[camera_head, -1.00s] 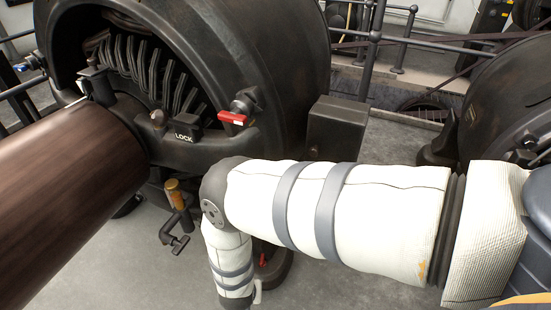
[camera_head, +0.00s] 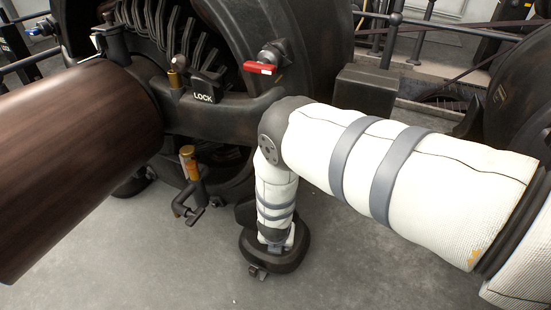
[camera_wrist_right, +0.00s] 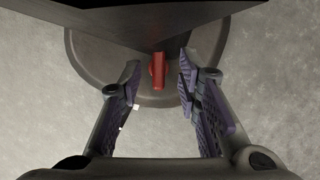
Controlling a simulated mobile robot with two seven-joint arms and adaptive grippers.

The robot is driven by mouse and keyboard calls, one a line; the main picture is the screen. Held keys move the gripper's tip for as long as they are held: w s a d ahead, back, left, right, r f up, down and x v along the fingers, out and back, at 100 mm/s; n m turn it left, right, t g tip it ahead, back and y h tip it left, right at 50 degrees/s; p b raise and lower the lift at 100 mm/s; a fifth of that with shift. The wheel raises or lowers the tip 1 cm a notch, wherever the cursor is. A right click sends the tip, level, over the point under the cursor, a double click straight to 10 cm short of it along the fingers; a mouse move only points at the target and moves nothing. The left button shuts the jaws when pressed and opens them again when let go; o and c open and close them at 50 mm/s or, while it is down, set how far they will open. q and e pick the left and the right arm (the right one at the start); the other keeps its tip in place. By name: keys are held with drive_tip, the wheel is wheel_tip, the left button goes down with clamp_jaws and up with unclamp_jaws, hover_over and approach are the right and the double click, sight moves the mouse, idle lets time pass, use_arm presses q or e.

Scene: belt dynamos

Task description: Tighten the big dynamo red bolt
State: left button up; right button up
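The big dynamo (camera_head: 325,45) fills the upper middle of the head view. Its round dark foot (camera_head: 275,262) stands on the floor; in the right wrist view the foot (camera_wrist_right: 88,50) lies under the fingers. The red bolt (camera_wrist_right: 158,72) shows upright in the right wrist view, between the fingertips, with a visible gap on each side. My right gripper (camera_wrist_right: 160,63) is open around it and not closed on it. In the head view my right arm points down at the foot, and the red bolt is hidden there. My left gripper is not in view.
A brown belt (camera_head: 75,150) runs to the dynamo at left. A LOCK block (camera_head: 204,90), a red-handled valve (camera_head: 260,69) and an amber-topped fitting (camera_head: 188,160) are on the dynamo. A dark overhang (camera_wrist_right: 130,22) is close above the bolt. The floor in front is clear.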

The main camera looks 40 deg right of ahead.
drive_tip(key=shift+w+d+f, duration=0.15)
drive_tip(key=shift+w+f, duration=0.05)
drive_tip(key=shift+f, duration=0.2)
clamp_jaws()
